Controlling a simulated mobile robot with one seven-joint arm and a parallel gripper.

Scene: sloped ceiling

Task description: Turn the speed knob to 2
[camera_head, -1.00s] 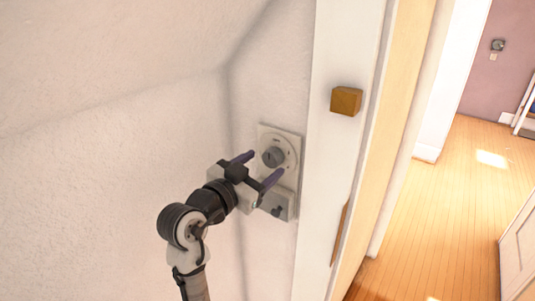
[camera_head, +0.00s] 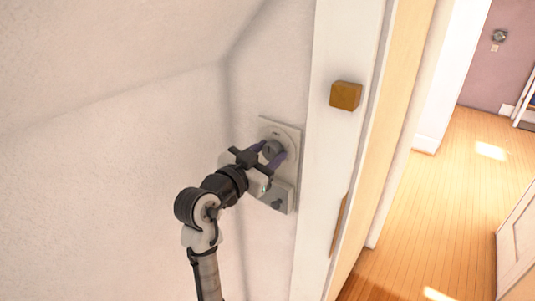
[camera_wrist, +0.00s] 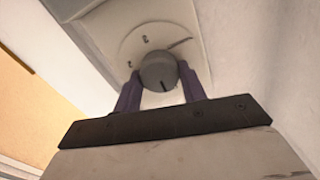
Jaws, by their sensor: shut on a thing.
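The speed knob (camera_head: 272,148) is a grey round knob on a pale dial plate (camera_head: 291,140) fixed to the wall. The fingertips are partly hidden behind the knob's sides in the wrist view (camera_wrist: 160,90).
A lower wall plate with a dark switch-like part (camera_head: 277,200) sits just below the dial. A white door frame (camera_head: 335,150) with a brown wooden block (camera_head: 346,96) stands close on the right. Open wooden floor (camera_head: 450,200) lies beyond the doorway.

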